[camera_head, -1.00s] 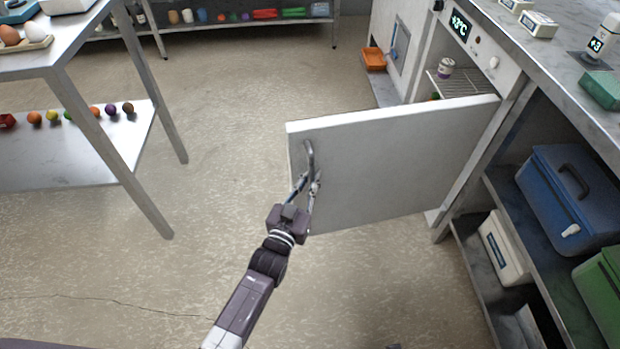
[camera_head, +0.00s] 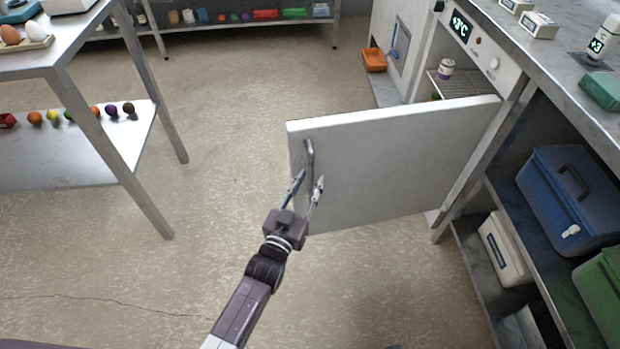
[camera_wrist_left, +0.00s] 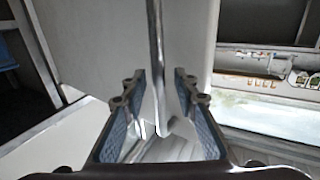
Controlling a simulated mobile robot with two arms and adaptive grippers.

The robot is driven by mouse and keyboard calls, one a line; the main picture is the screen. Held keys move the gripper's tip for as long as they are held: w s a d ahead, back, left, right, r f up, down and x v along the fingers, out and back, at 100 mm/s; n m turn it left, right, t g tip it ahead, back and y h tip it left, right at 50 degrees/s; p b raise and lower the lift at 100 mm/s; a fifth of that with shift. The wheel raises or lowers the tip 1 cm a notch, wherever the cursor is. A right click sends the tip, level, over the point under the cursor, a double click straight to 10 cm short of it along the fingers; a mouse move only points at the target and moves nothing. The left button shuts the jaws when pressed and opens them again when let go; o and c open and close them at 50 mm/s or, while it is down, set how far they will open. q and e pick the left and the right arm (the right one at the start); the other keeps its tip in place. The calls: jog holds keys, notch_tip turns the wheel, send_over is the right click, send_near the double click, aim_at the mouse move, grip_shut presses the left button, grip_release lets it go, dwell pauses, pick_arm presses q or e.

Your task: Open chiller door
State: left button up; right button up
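The chiller door (camera_head: 400,160) stands swung wide open, its white outer face toward me. Its curved metal handle (camera_head: 309,160) is near the door's free left edge. My left gripper (camera_head: 309,184) is at the lower part of the handle with its fingers spread. In the left wrist view the handle (camera_wrist_left: 155,50) runs down between the two open fingers (camera_wrist_left: 160,115), with gaps on both sides. The chiller (camera_head: 422,62) is open behind the door, with a wire shelf (camera_head: 465,82) and a small jar (camera_head: 446,68) inside. My right gripper is not in view.
A steel table (camera_head: 105,150) with fruit on its lower shelf stands at the left. A counter with a blue cooler box (camera_head: 570,200) below is at the right. Open floor (camera_head: 220,110) lies between them.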

pick_arm(q)
jog(key=v, duration=1)
jog(key=shift+s+a, duration=0.2)
jog(key=shift+s, duration=0.1)
